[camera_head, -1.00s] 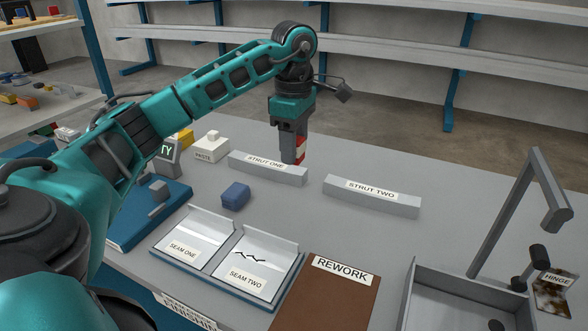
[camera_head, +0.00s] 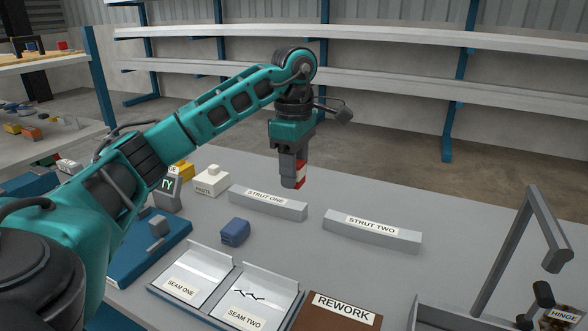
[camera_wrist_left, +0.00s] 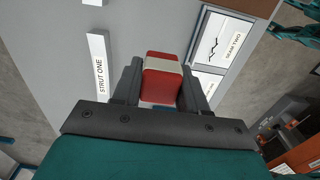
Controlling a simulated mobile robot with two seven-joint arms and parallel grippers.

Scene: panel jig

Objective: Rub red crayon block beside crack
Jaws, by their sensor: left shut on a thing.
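My left gripper (camera_head: 293,182) is shut on the red crayon block (camera_head: 300,174), a red block with a pale band. It holds the block in the air, above and behind strut one in the head view. The left wrist view shows the block (camera_wrist_left: 162,88) between the two fingers. The crack is a black zigzag line (camera_head: 249,295) on the pale seam two panel (camera_head: 262,285), in front of the gripper and well apart from the block. The crack (camera_wrist_left: 214,46) also shows right of the block in the left wrist view. My right gripper is not in view.
Strut one (camera_head: 267,203) and strut two (camera_head: 372,231) lie across the grey table. A blue block (camera_head: 235,232) sits behind the seam panels. A brown rework mat (camera_head: 338,319) and a grey tray with a raised bar (camera_head: 505,250) are at the front right.

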